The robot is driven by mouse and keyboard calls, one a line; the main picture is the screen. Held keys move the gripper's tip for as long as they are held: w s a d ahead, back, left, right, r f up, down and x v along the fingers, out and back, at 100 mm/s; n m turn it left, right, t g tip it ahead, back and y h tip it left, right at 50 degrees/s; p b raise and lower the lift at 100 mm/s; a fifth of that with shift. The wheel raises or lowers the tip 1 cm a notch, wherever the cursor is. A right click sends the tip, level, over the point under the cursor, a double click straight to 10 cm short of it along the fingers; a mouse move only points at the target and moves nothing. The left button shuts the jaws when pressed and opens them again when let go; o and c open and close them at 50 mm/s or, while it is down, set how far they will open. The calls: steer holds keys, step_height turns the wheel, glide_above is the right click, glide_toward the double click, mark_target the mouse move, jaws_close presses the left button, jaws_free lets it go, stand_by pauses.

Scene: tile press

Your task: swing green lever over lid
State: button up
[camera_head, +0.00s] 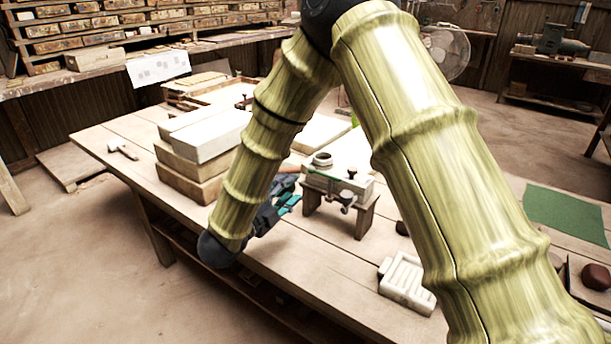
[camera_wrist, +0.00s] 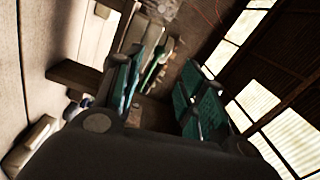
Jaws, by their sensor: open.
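The small tile press (camera_head: 345,187) stands on a wooden stand near the table's front edge in the head view. I cannot clearly tell the lid from the rest of the pale top. My gripper (camera_head: 286,206), with teal fingertips, is open just left of the press, partly hidden by my arm. In the wrist view the open fingers (camera_wrist: 163,92) frame a gap, and a green strip that looks like the lever (camera_wrist: 153,70) shows close to the left finger. I cannot tell whether they touch.
Stacked pale blocks (camera_head: 203,138) stand behind and left of my gripper. A white ribbed piece (camera_head: 406,283) lies at the table's front right, and a green mat (camera_head: 565,214) farther right. A hammer (camera_head: 121,149) lies at the left. The front-left tabletop is clear.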

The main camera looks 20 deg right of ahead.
mark_target(309, 171)
steer(key=x, duration=0.9)
steer(key=shift+d+p, duration=0.1)
steer(key=shift+p, duration=0.25)
jaws_close()
